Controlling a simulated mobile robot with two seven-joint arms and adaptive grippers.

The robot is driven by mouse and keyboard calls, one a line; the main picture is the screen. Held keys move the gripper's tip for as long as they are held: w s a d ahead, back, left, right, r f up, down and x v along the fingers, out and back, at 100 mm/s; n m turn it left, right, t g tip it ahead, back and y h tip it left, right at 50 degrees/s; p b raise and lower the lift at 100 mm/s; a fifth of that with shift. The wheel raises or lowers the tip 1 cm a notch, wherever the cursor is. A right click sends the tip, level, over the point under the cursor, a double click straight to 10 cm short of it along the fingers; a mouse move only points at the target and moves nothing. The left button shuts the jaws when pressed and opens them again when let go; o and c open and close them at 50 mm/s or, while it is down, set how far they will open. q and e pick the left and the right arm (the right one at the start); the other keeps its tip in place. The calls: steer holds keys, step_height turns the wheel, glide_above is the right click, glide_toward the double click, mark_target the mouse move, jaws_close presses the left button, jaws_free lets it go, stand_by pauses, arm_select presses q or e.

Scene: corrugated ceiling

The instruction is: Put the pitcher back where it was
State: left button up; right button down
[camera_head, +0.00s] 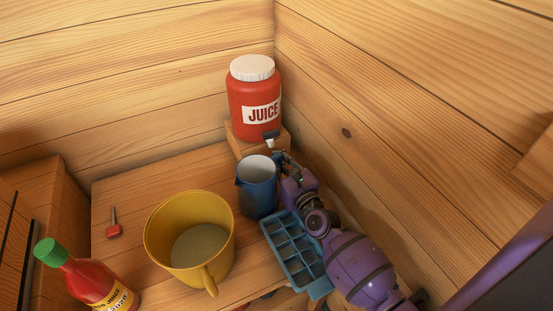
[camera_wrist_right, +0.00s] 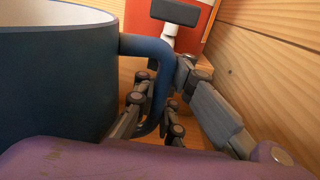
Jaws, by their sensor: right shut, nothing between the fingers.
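A blue pitcher (camera_head: 257,188) stands upright on the wooden table, in front of the juice dispenser. It fills the left of the right wrist view (camera_wrist_right: 55,80), its handle (camera_wrist_right: 158,85) curving down on its right side. My right gripper (camera_head: 281,160) is at the pitcher's right side, by the handle. In the right wrist view its fingers (camera_wrist_right: 172,108) are around the handle area, partly hidden behind it; the gripper is shut with nothing held. A larger yellow jug-like vessel (camera_head: 160,235) stands to the left. My left gripper is not in view.
The red juice dispenser (camera_head: 248,98) with a white lid stands on a wooden block (camera_head: 234,141) in the corner. A blue ice tray (camera_head: 293,250) lies close below my right arm. A green-capped red bottle (camera_head: 88,280) and a small red item (camera_head: 113,231) are at left.

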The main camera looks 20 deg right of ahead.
steer(key=shift+f+b, duration=0.3)
steer(key=shift+f, duration=0.05)
steer(key=c, duration=1.8)
jaws_free()
steer(key=shift+o, duration=0.2)
steer(key=shift+s, duration=0.1)
